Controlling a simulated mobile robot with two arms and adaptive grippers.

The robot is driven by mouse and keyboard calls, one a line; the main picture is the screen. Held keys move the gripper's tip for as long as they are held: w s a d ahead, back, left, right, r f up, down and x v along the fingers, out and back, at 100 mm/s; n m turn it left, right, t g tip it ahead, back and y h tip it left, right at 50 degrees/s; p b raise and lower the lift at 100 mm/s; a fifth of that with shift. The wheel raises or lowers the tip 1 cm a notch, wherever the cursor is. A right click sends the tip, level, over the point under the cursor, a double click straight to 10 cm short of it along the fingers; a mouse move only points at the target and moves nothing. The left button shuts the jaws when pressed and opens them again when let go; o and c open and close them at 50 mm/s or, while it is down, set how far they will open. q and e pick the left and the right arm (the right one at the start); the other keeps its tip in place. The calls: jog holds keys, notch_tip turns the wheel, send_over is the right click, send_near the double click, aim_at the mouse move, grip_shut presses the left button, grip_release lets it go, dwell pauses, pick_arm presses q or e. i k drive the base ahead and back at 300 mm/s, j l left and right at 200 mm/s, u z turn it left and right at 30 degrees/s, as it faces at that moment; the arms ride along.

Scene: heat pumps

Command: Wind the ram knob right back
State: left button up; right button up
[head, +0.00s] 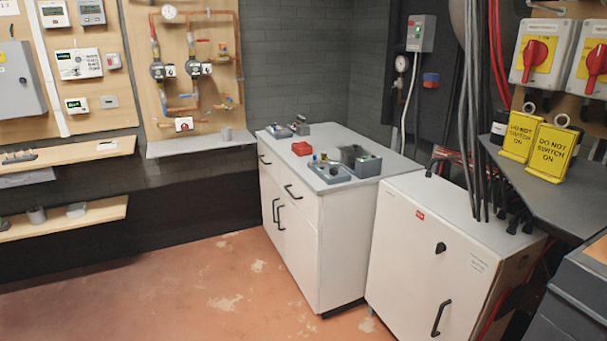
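I cannot single out the ram knob at this size. Small tools stand on the grey top of the white cabinet bench (349,137). At its back left is a small grey metal device (300,129) with a flat grey piece (278,131) beside it. Nearer the front are a small red tray (302,148), a grey tray (328,173) with small coloured parts, and a dark grey block-like unit (361,161) with small coloured details on top. Neither of my grippers is in view, and nothing touches these things.
A white floor cabinet (427,260) stands right of the bench, with cables above it. Yellow warning tags (552,152) and red rotary switches (535,53) are at the right. Wall shelves (67,152) and a pipework board (197,75) are at the left. The floor (215,283) in front is clear.

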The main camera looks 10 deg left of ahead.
aim_at(333, 172)
jog(key=i+u, duration=0.2)
jog(key=i, duration=0.35)
jog(key=i+u, duration=0.25)
jog(key=i, duration=0.35)
jog(key=i+l+u, duration=0.2)
jog(key=i, duration=0.35)
